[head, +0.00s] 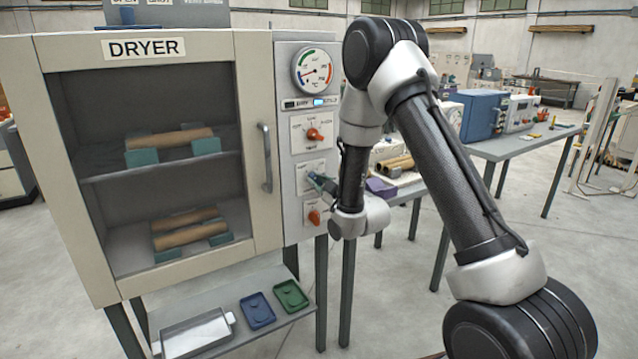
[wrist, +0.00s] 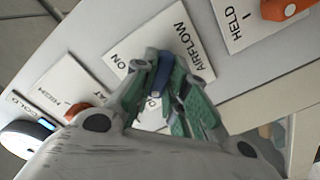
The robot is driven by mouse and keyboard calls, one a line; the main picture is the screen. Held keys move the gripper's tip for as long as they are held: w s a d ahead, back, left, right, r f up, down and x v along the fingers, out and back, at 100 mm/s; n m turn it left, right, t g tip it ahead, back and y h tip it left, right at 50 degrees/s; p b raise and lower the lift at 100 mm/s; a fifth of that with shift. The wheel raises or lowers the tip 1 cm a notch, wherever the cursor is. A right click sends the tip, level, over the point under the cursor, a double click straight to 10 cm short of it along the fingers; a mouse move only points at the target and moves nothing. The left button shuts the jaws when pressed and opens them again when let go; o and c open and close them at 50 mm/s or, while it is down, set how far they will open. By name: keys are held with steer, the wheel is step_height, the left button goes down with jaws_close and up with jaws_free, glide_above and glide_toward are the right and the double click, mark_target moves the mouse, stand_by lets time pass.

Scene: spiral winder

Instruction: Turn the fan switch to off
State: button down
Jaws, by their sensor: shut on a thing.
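The fan switch is a blue knob (wrist: 164,72) on a white plate (wrist: 190,38) marked AIRFLOW, with ON at one side. A second label beginning with O is mostly covered by my fingers. In the head view this plate (head: 306,172) is the middle one on the dryer's control panel. My gripper (wrist: 161,78) is shut on the blue knob, with green-padded fingers on either side of it. My gripper also shows in the head view (head: 319,182), against the panel. Which way the knob points is hard to tell.
The dryer (head: 150,160) has a closed glass door with a handle (head: 266,157). An orange knob (head: 313,134) and a gauge (head: 313,70) are above the fan switch; another orange knob (head: 314,217) is below it. A lower shelf (head: 236,318) holds trays. Benches stand at the right.

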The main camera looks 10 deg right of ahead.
steer(key=c, duration=1.4)
jaws_free()
steer(key=shift+c, duration=0.2)
steer(key=v, duration=0.7)
steer(key=shift+s, duration=0.25)
